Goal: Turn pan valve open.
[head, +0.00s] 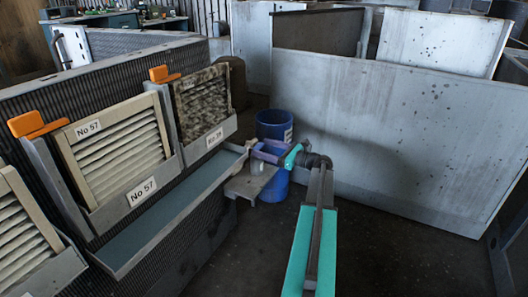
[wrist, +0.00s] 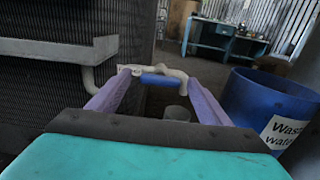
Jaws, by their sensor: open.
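The pan valve (wrist: 177,76) is pale grey, with a blue handle (wrist: 159,81) lying roughly crosswise in the wrist view. My gripper (wrist: 156,84) is open. Its two purple fingers stand left and right of the valve, with the blue handle between their far ends. I cannot tell whether either finger touches it. In the head view my gripper (head: 266,153) is at the far end of the long drain pan (head: 150,232), and the valve is too small and covered to make out clearly there.
A blue waste water drum (wrist: 262,98) stands close to the right of my gripper; it also shows in the head view (head: 274,124). Filters in frames (head: 112,150) line the left bank above the pan. A grey panel (head: 400,135) stands at the right. The dark floor between is clear.

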